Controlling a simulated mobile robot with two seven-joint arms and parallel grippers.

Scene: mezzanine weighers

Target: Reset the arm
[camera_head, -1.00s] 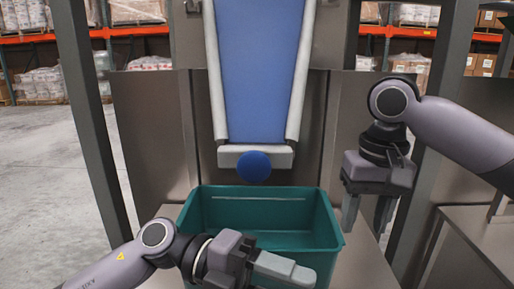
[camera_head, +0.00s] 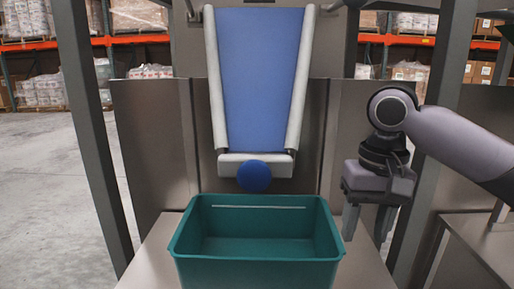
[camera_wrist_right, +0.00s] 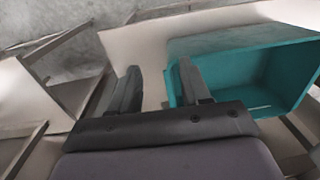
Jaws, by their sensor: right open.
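My right gripper (camera_head: 367,222) hangs at the right of the teal bin in the head view, fingers pointing down and apart. It holds nothing. In the right wrist view its two fingers (camera_wrist_right: 158,85) are spread, with the pale table top showing between them and the bin beyond the right finger. My left gripper and arm are out of the head view.
An empty teal bin (camera_head: 258,272) stands on a metal table (camera_head: 150,262). Metal posts (camera_head: 95,140) flank the station. Warehouse racks stand behind.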

